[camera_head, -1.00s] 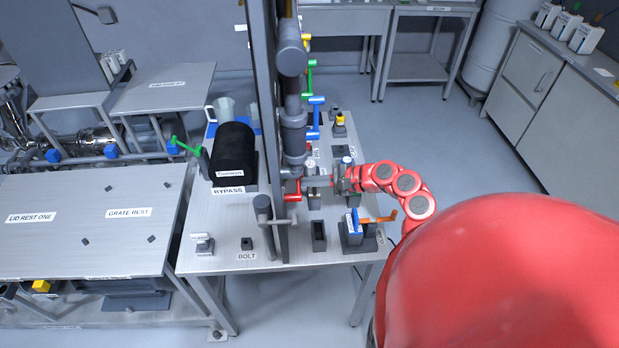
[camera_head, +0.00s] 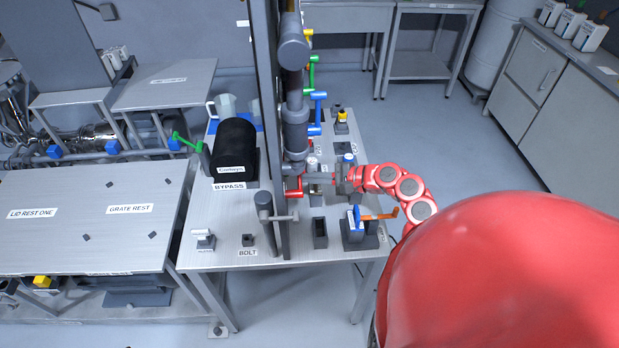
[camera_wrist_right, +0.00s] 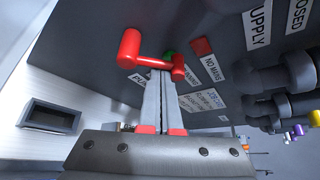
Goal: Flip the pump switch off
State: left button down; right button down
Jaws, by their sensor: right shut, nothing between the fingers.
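A red lever (camera_head: 293,187) sits on the dark upright panel above the metal table. In the right wrist view the red lever (camera_wrist_right: 131,48) has a thick knob at left and a thin bar leading right to a pivot. A label partly hidden behind the fingers seems to begin with "PU"; I cannot confirm that this lever is the pump switch. My right gripper (camera_head: 314,180) is shut and empty. In the wrist view its fingertips (camera_wrist_right: 161,76) are at the lever's bar, near the pivot; whether they touch is unclear. My left gripper is out of view.
Grey vertical pipes (camera_head: 295,125) stand close to my right gripper. A blue and orange-handled device (camera_head: 357,229) and an open dark socket (camera_head: 319,232) are on the table near my arm. A black cylinder (camera_head: 235,150) lies left of the panel. Floor at right is clear.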

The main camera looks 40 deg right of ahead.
jog(key=shift+s+r+n, duration=0.1)
jog(key=shift+n, duration=0.2)
jog(key=shift+s+a+r+n+t+y+b, duration=0.1)
jog(key=shift+s+a+r+n+t+b, duration=0.2)
jog(key=shift+n+t+b, duration=1.05)
jog(key=shift+s+a+r+n+t+y+b, duration=0.15)
jog(key=shift+s+n+b, duration=0.35)
jog(key=shift+b, duration=1.9)
jog(key=shift+s+a+r+n+t+y+b, duration=0.2)
jog(key=shift+n+t+b, duration=0.65)
jog(key=shift+b, duration=1)
jog(key=shift+g, duration=0.25)
jog(key=shift+w, duration=0.1)
